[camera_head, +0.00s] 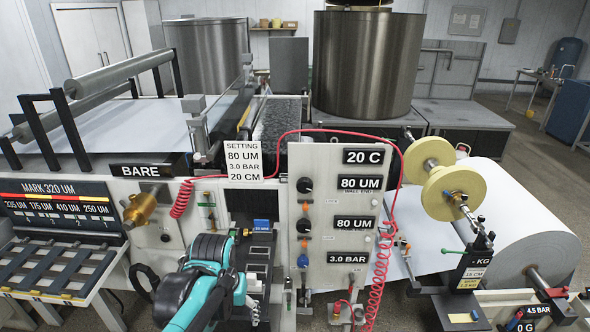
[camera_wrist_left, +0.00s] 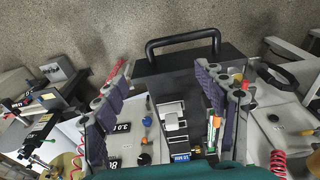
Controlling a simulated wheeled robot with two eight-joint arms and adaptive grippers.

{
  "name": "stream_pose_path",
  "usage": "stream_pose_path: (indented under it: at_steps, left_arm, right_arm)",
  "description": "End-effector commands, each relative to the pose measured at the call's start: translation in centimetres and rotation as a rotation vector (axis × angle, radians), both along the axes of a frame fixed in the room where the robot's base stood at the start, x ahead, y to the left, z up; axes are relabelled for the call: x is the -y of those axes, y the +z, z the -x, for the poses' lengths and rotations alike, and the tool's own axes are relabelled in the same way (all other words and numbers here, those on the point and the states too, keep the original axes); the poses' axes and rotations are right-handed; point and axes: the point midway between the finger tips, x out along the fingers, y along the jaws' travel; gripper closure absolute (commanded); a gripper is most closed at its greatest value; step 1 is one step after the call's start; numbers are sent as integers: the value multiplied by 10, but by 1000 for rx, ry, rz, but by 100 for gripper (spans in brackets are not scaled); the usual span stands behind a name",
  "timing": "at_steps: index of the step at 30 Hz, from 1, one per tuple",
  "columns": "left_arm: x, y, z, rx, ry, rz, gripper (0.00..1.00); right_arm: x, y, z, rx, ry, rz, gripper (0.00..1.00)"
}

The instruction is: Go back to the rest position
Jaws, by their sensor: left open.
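My left arm, teal and black, comes up from the bottom of the head view. My left gripper (camera_wrist_left: 160,75) shows best in the left wrist view, with its two grey padded fingers wide apart and nothing held between them. In the head view its dark ribbed part (camera_head: 210,250) is in front of the machine, left of the white control panel (camera_head: 338,268), and its fingertips are hard to make out. The panel's displays read 20 C, 80 UM, 80 UM and 3.0 BAR. My right gripper is not in view.
A setting sign (camera_head: 243,162) reads 80 UM, 3.0 BAR, 20 CM. A red coiled hose (camera_head: 378,285) hangs beside the panel. A slotted rack (camera_head: 50,268) is at left; a yellow spool (camera_head: 452,193) and paper roll (camera_head: 525,220) are at right. A black handle (camera_wrist_left: 183,42) lies beyond my fingers.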

Motion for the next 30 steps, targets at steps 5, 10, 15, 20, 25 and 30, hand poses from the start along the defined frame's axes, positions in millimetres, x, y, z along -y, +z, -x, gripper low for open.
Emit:
stream_pose_path:
  at_steps: [5, 10, 15, 20, 25, 30]
  left_arm:
    - [-8, -27, 17, 86, 5, 6, 29]
    - [-18, -61, 39, 205, 14, 9, 29]
    - [-29, -112, 64, 366, 23, 8, 29]
    - [-34, -138, 77, 467, 28, 3, 29]
    - [-36, -144, 80, 505, 29, 1, 29]
    - [-36, -142, 80, 506, 29, 0, 29]
  right_arm:
    - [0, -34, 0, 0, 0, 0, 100]
    - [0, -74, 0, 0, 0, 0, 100]
    - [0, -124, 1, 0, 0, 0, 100]
    - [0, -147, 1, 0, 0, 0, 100]
    - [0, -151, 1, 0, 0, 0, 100]
    - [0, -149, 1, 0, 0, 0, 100]
